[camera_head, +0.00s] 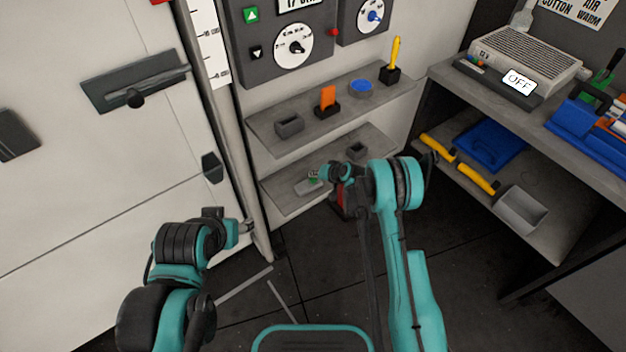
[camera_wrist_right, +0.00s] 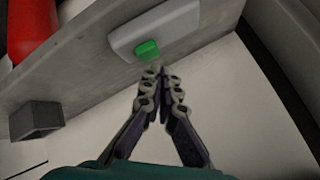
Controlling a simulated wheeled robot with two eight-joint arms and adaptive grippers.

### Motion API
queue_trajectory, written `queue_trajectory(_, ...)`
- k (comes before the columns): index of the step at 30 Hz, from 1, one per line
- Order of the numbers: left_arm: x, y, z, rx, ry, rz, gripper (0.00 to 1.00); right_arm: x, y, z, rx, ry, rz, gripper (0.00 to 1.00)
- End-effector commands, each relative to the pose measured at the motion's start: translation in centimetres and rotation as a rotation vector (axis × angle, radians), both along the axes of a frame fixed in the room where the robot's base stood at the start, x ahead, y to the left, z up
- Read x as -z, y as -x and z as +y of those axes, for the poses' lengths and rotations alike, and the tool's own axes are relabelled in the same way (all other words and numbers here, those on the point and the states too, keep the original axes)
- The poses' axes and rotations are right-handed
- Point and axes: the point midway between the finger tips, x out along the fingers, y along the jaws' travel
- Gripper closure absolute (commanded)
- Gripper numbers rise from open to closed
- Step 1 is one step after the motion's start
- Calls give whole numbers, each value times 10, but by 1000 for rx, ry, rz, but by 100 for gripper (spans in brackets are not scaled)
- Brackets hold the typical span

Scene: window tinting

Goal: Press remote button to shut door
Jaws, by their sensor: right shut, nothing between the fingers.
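The remote (camera_head: 308,187) is a pale grey box on the lower wall shelf (camera_head: 280,199). In the right wrist view the remote (camera_wrist_right: 180,22) carries a raised green button (camera_wrist_right: 147,49). My right gripper (camera_head: 318,174) is shut and empty at the remote. In the wrist view its fingertips (camera_wrist_right: 160,72) point at the green button, just short of it in the picture; I cannot tell whether they touch. My left gripper (camera_head: 243,226) is low beside the door edge; its fingers are too small to read. The white door (camera_head: 95,165) fills the left; whether it is fully shut is unclear.
A small dark box (camera_wrist_right: 36,119) stands on the same shelf. The upper shelf (camera_head: 345,108) holds an orange item (camera_head: 328,97), a blue disc (camera_head: 361,86) and a dark bin (camera_head: 289,124). A workbench with a heater (camera_head: 530,60) stands at right.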

Motion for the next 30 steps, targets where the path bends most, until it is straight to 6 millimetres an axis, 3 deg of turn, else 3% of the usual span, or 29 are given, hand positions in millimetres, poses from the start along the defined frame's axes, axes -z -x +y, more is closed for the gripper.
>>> queue_trajectory(30,0,0,0,0,0,0,48,8,0,0,0,0,0,100)
